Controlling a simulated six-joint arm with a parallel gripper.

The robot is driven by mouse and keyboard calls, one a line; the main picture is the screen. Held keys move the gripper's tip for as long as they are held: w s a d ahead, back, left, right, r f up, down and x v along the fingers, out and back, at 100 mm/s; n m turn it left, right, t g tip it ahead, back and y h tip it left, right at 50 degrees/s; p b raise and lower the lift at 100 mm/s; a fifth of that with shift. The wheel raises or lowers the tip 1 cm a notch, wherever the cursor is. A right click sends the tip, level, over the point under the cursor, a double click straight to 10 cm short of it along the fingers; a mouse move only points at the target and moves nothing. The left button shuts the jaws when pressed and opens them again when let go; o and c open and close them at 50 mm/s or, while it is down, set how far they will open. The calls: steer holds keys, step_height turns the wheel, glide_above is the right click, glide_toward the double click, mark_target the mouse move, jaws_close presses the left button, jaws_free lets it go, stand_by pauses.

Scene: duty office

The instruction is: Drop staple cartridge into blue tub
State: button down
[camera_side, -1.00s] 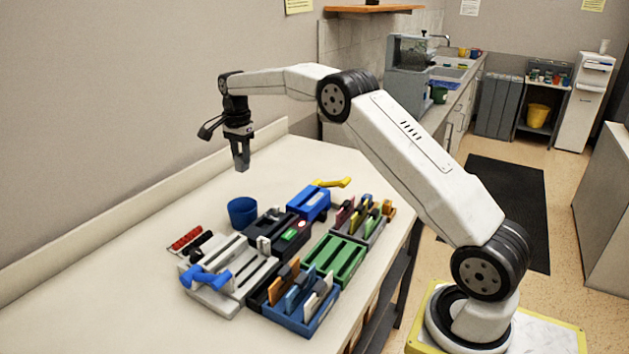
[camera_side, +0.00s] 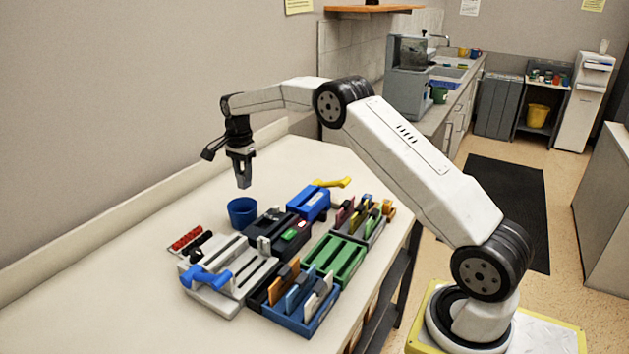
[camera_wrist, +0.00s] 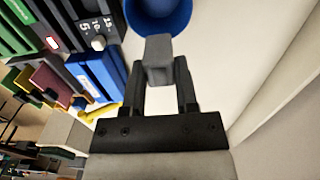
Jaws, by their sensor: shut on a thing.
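My gripper (camera_side: 243,182) is above the blue tub (camera_side: 242,212), pointing down, with a clear gap between them in the side view. In the wrist view, my gripper (camera_wrist: 160,80) is shut on a grey block, the staple cartridge (camera_wrist: 158,55), held between the fingertips. The blue tub (camera_wrist: 158,14) shows beyond the cartridge at the top edge of the wrist view, partly cut off. The tub stands upright on the table; its inside is mostly hidden.
A black unit (camera_side: 272,232) and a blue punch-like box with a yellow handle (camera_side: 308,203) stand right of the tub. A green tray (camera_side: 335,260), several colourful racks and a white holder (camera_side: 228,298) lie nearer. The table left of the tub is clear.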

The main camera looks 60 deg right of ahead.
steer(key=shift+f, duration=0.45)
steer(key=shift+c, duration=1.5)
jaws_free()
steer(key=shift+r, duration=3.9)
steer(key=shift+a, duration=0.1)
